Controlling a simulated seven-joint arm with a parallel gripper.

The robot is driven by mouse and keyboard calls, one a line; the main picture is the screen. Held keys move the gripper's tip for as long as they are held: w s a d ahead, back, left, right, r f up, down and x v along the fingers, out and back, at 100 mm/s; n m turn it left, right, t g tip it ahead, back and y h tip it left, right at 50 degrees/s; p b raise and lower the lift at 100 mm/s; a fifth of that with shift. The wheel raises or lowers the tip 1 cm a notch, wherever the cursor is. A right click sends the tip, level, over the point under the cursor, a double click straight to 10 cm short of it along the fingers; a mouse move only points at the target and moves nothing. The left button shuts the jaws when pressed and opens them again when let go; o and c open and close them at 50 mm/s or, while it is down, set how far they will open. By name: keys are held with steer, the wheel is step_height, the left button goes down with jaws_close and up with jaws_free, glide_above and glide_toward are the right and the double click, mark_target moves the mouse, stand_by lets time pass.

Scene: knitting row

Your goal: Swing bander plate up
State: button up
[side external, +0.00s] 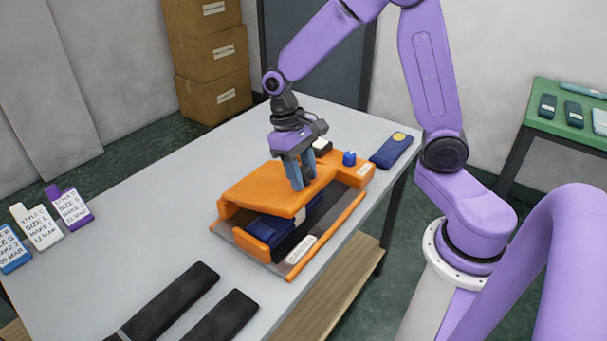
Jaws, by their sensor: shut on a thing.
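The orange bander (359,174) sits on the grey table. Its broad orange plate (258,187) is over the bed, sloping, with a gap under its front edge. A folded dark blue knit piece (272,227) lies beneath the plate, partly covered by it. My gripper (297,187) points down at the plate's right-hand part, its blue-grey fingers shut on the plate. The exact contact is partly hidden by the fingers.
A blue knob (349,158) is on the bander's back end. A navy folded piece with a yellow disc (394,150) lies behind it. Dark strips (165,305) lie at the front. A green side table (570,120) is at right.

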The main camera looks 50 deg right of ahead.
mark_target(286, 182)
steer(key=shift+w+r+g, duration=0.8)
steer(key=shift+w+r, duration=0.25)
steer(key=shift+r, duration=0.3)
steer(key=shift+w+r+g, duration=0.8)
steer(key=shift+w+r, duration=0.35)
steer(key=shift+w, duration=0.15)
steer(key=shift+w+r+g, duration=0.4)
steer(key=shift+w+r, duration=0.05)
steer(key=shift+w, duration=0.25)
steer(key=shift+w+r+g, duration=0.4)
steer(key=shift+w+r, duration=0.05)
steer(key=shift+w, duration=0.25)
